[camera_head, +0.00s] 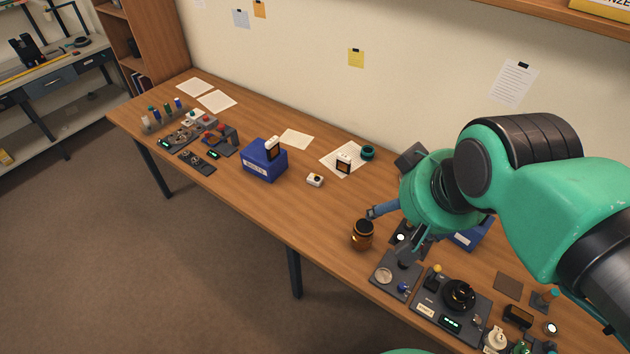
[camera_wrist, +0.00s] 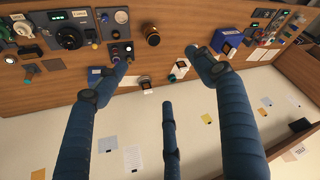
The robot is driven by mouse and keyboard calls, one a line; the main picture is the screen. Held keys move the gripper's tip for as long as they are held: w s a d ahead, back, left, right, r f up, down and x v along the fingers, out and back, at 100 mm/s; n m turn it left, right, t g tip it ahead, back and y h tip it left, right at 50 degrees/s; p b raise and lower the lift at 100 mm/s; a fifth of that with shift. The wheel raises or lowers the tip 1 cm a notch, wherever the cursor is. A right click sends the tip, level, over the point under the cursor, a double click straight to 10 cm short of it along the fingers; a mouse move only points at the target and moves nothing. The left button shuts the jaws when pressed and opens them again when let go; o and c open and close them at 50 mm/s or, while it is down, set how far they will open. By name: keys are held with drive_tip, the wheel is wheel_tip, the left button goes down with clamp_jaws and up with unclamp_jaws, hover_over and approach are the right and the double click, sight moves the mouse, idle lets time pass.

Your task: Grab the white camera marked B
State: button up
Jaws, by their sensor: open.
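Three small white camera-like bodies show in the head view. One white body (camera_head: 315,180) lies on bare wood. Another (camera_head: 344,162), with a dark front, stands on a white sheet. The third (camera_head: 272,146) stands on a blue box (camera_head: 264,162). No letter B can be read on any of them. My gripper (camera_head: 389,235) is open and empty, to the right of all three, close to a brown jar (camera_head: 363,235). In the wrist view my gripper (camera_wrist: 160,68) has its blue fingers spread, with white bodies (camera_wrist: 181,65) between and beyond them.
Dials and devices (camera_head: 452,300) crowd the table's right end. More tools (camera_head: 205,135) and papers (camera_head: 216,101) lie at the left. A dark-green ring (camera_head: 368,152) sits by the white sheet. A wall runs behind the table. Bare wood shows in the middle.

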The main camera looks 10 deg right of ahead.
drive_tip(key=shift+w+r, duration=0.1)
drive_tip(key=w+a+f+m+g+p, duration=0.1)
drive_tip(key=w+m, duration=0.1)
drive_tip(key=w, duration=1.3)
drive_tip(key=w+a+f+m+g+p, duration=0.1)
drive_tip(key=w+a+f+m+g, duration=0.1)
drive_tip(key=w, duration=1.3)
drive_tip(key=w+a+f+m+g, duration=0.1)
drive_tip(key=w+a+f, duration=0.1)
drive_tip(key=w+f, duration=0.9)
drive_tip(key=w+a+f+m+g+p, duration=0.1)
drive_tip(key=w+f+m, duration=0.1)
drive_tip(key=w+f, duration=1)
wheel_tip(320, 180, down, 7)
drive_tip(key=shift+w+a+f+g, duration=0.2)
drive_tip(key=shift+w+a+g, duration=0.1)
drive_tip(key=shift+a, duration=0.1)
drive_tip(key=shift+f, duration=0.1)
hover_over(315, 178)
drive_tip(key=shift+w+f, duration=0.2)
drive_tip(key=shift+f, duration=1.9)
drive_tip(key=shift+w+f, duration=0.15)
drive_tip(key=shift+f, duration=1.95)
